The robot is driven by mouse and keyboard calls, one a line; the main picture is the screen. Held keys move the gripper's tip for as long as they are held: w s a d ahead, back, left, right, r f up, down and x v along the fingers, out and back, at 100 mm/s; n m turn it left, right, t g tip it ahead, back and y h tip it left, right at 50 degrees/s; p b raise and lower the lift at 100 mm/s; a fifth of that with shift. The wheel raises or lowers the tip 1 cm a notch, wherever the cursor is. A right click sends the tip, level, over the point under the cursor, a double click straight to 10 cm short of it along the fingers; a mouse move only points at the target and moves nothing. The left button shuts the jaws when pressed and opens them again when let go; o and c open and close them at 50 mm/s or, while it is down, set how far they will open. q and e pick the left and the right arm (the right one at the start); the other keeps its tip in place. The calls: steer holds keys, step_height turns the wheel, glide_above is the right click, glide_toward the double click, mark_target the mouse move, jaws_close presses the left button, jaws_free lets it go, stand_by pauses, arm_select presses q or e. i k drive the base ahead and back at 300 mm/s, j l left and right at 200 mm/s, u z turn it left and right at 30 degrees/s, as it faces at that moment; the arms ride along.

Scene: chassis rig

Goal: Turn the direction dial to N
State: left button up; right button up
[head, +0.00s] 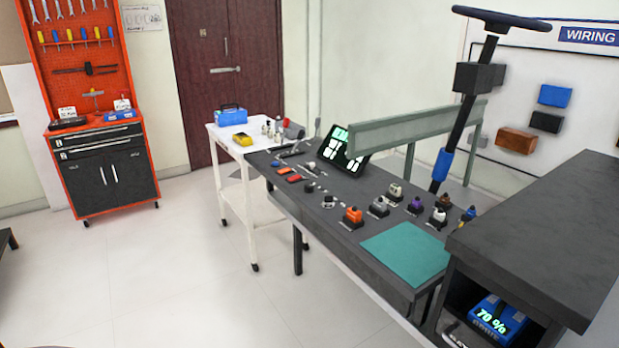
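A dark workbench (340,240) stands right of centre with several small controls on top. Among them are an orange one (352,215), a grey one (379,206), a purple one (415,205) and a white-topped one (438,217). A small round pale and dark piece (328,201) sits left of the orange one. I cannot tell which of these is the direction dial, and no N marking is readable at this size. A tilted black screen (342,155) with bright green-white symbols stands at the bench's back. Neither of my grippers shows in the head view.
A teal mat (406,253) lies on the bench's near part. A black steering wheel (501,19) on a slanted column rises behind. A dark cabinet (550,228) stands at right. A white cart (226,180) adjoins the bench's left end. The floor (150,270) at left is clear.

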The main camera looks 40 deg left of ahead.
mark_target(308, 187)
steer(key=i+j+z, duration=0.1)
steer(key=j, duration=0.35)
steer(key=i+j+z, duration=0.1)
steer(key=j, duration=0.35)
steer(key=i+j+z, duration=0.1)
steer(key=j, duration=0.4)
steer(key=i+j+z, duration=0.1)
steer(key=i+j, duration=0.15)
steer(key=j, duration=0.75)
steer(key=i+z, duration=0.05)
steer(key=i, duration=0.05)
